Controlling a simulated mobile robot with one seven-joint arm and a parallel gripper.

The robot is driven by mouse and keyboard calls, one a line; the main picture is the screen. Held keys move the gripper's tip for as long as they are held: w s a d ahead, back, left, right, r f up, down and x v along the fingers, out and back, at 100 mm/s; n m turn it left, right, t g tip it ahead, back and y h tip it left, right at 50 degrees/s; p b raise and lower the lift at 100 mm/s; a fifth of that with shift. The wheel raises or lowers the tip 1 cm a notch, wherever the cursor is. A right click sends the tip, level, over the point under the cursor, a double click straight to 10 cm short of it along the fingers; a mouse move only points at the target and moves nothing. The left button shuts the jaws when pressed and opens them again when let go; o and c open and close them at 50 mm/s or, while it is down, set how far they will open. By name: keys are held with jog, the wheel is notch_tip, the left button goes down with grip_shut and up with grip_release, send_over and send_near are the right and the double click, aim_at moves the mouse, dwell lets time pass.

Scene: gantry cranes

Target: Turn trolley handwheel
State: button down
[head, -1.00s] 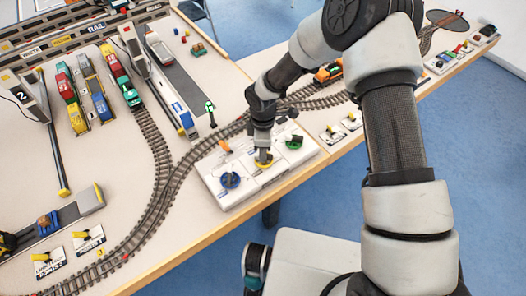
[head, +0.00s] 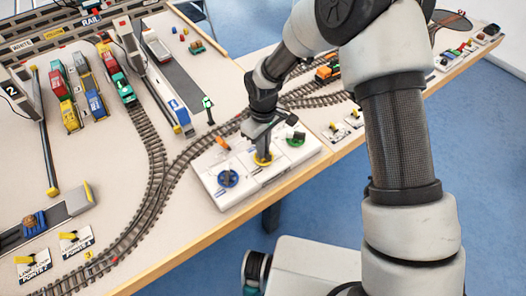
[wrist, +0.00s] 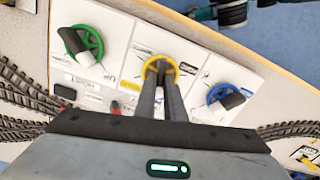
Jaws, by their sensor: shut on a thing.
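A white control panel carries three handwheels. The yellow handwheel (head: 264,161) is the middle one, between a blue handwheel (head: 228,179) and a green handwheel (head: 296,139). My gripper (head: 264,152) points down at the yellow wheel from above. In the wrist view my gripper (wrist: 160,74) has its two fingers close together, shut on the yellow wheel's knob, with the yellow rim (wrist: 160,57) showing around the tips. The fingers hide the knob. The green handwheel (wrist: 83,42) and the blue handwheel (wrist: 226,98) stand apart from the fingers. The small panel labels are hard to read.
Train tracks (head: 155,185) curve past the panel's left side. A small green-topped signal (head: 208,107) stands behind it. The table's wooden front edge (head: 290,188) runs close in front. Toy trains and cranes stand at the back left.

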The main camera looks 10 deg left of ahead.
jog(key=shift+m+b, duration=0.45)
jog(key=shift+m, duration=0.55)
jog(key=c, duration=1.8)
grip_release()
jog(key=shift+c, duration=0.2)
notch_tip(320, 180, up, 18)
jog(key=p, duration=0.1)
jog(key=shift+f, duration=0.25)
